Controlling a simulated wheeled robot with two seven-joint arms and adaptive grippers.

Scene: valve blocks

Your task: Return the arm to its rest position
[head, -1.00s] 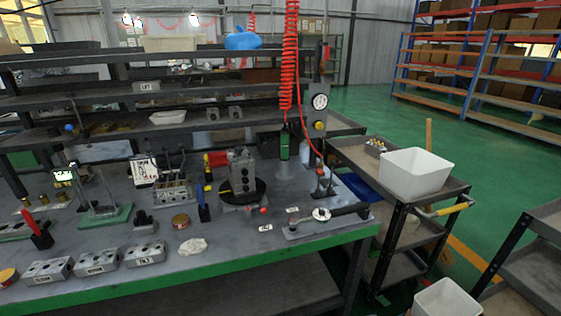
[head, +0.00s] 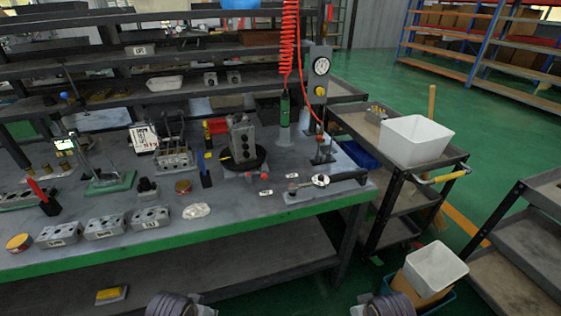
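A grey valve block (head: 241,138) stands upright on a round dark base (head: 257,161) at the middle of the workbench. Several low grey blocks with holes lie along the bench's front left, one of them the labelled block (head: 150,218). Dark ribbed parts, which look like parts of my two arms, show at the bottom edge, one left of centre and one right of centre. They are cut off by the frame and apart from the bench objects. I see no fingertips of my left or right gripper.
The green-edged workbench (head: 240,224) fills the left and middle. A white bin (head: 415,140) stands on the cart at right; another white bin (head: 435,268) is low in front of it. A red coiled hose (head: 289,50) hangs over the bench. Green floor is open behind.

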